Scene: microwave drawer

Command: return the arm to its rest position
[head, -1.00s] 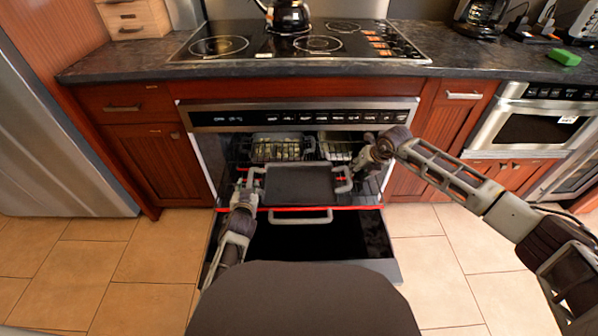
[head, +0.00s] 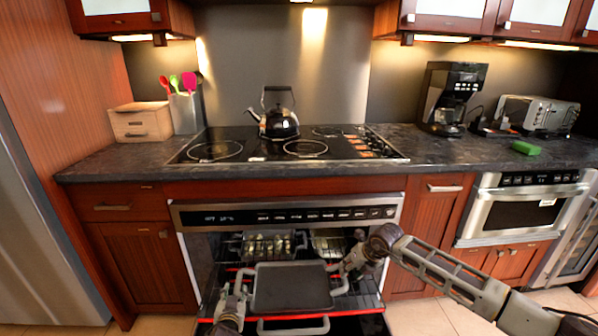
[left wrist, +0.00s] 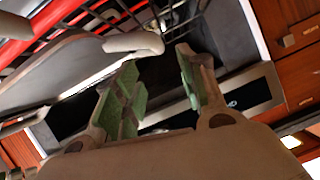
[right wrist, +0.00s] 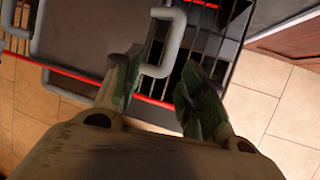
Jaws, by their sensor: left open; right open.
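A dark rectangular tray (head: 290,287) with grey handles lies on the pulled-out oven rack with the red front bar. My left gripper (head: 236,295) is open beside the tray's left handle; in the left wrist view the fingers (left wrist: 158,62) are apart, with a handle (left wrist: 135,42) just beyond the tips. My right gripper (head: 352,265) is open at the tray's right side; in the right wrist view the fingers (right wrist: 163,62) are apart, with the right handle (right wrist: 174,40) between or just past the tips. Whether either gripper touches a handle, I cannot tell.
Further pans (head: 268,244) stand deeper in the oven. The cooktop (head: 225,150) above carries a black kettle (head: 279,124). Cabinets flank the oven.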

